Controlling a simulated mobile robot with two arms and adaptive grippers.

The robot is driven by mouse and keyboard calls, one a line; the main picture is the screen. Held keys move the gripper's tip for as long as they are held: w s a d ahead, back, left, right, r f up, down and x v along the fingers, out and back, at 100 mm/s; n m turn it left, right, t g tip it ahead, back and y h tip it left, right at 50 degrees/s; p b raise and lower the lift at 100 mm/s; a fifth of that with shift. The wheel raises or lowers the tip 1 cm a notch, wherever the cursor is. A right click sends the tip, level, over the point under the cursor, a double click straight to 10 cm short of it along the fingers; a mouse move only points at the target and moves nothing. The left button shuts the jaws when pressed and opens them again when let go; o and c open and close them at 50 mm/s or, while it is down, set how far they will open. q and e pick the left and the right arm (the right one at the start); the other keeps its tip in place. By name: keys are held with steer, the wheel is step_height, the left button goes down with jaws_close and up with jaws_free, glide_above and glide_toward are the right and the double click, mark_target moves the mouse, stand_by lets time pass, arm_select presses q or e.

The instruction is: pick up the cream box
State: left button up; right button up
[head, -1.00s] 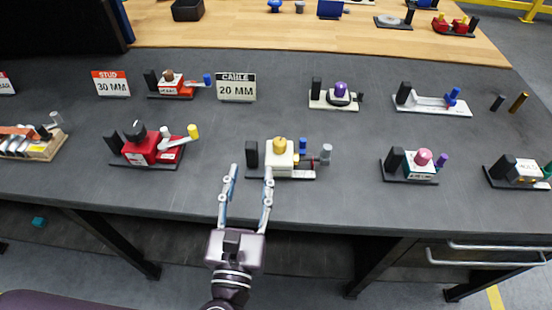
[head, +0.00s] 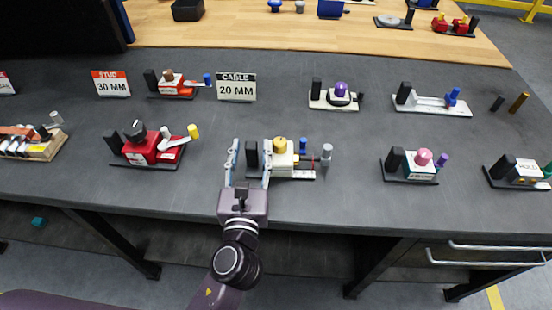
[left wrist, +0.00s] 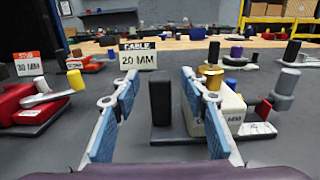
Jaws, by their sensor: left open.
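The cream box (head: 283,163) has a gold knob on top and sits on a dark base plate, between a black upright block (head: 252,154) and a grey post (head: 326,152). It also shows in the left wrist view (left wrist: 231,112), partly hidden by my right-hand finger. My left gripper (head: 250,148) is open and empty. Its fingers straddle the black block, which stands between them in the left wrist view (left wrist: 161,98). The right-hand finger is at the left side of the cream box; I cannot tell whether they touch. My right gripper is not in view.
A red device (head: 150,150) with a yellow-tipped lever stands to the left, and a pink-knobbed device (head: 420,163) to the right. The "CABLE 20 MM" sign (head: 236,88) stands behind. Bare grey tabletop lies between them.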

arm_select(q)
steer(key=shift+w, duration=0.85)
steer(key=shift+c, duration=0.3)
jaws_close()
steer(key=shift+r, duration=0.1)
